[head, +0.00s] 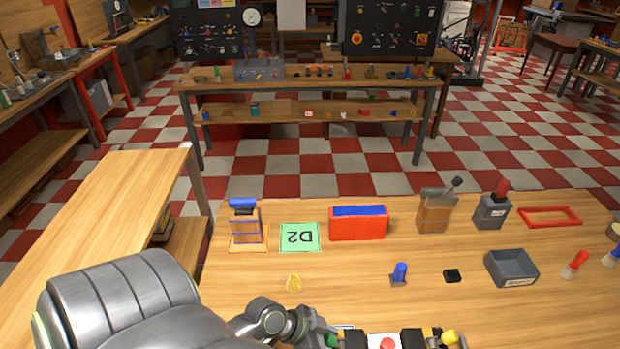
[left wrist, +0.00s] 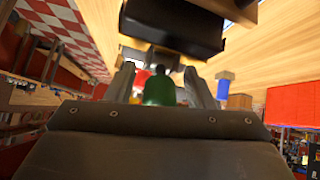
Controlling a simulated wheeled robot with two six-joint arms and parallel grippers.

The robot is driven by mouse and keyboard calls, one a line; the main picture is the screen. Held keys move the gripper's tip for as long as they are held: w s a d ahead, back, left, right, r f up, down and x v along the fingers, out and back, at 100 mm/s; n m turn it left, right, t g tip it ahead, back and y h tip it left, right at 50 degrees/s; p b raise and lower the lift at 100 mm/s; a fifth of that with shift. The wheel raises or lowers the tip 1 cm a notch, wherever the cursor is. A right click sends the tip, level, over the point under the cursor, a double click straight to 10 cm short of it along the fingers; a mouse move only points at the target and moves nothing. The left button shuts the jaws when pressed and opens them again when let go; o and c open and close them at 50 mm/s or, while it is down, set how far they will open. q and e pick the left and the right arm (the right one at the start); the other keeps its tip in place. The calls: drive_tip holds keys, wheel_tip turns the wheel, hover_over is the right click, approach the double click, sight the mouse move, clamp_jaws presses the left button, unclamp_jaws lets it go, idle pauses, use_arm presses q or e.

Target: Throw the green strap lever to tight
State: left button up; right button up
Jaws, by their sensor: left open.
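The green lever (left wrist: 160,88) stands between the two fingers of my left gripper (left wrist: 161,84) in the left wrist view. The fingers are apart, one on each side of it; I cannot tell whether either touches it. In the head view the green piece (head: 331,340) shows at the bottom edge, just right of my left gripper (head: 308,328). My wrist and the picture edge hide most of the lever's base and strap, so its setting cannot be read. My right gripper is not in view.
A white part with a red button (head: 387,343) is close right of the green piece. A red box (head: 358,223) and green D2 card (head: 300,237) are farther back.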

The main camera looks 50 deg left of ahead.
use_arm(q)
drive_tip(key=shift+s+a+r, duration=0.3)
drive_tip(key=shift+r, duration=0.05)
drive_tip(key=v, duration=1.6)
drive_tip(key=shift+r+b, duration=0.15)
drive_tip(key=shift+b, duration=0.15)
drive_tip(key=shift+s, duration=0.1)
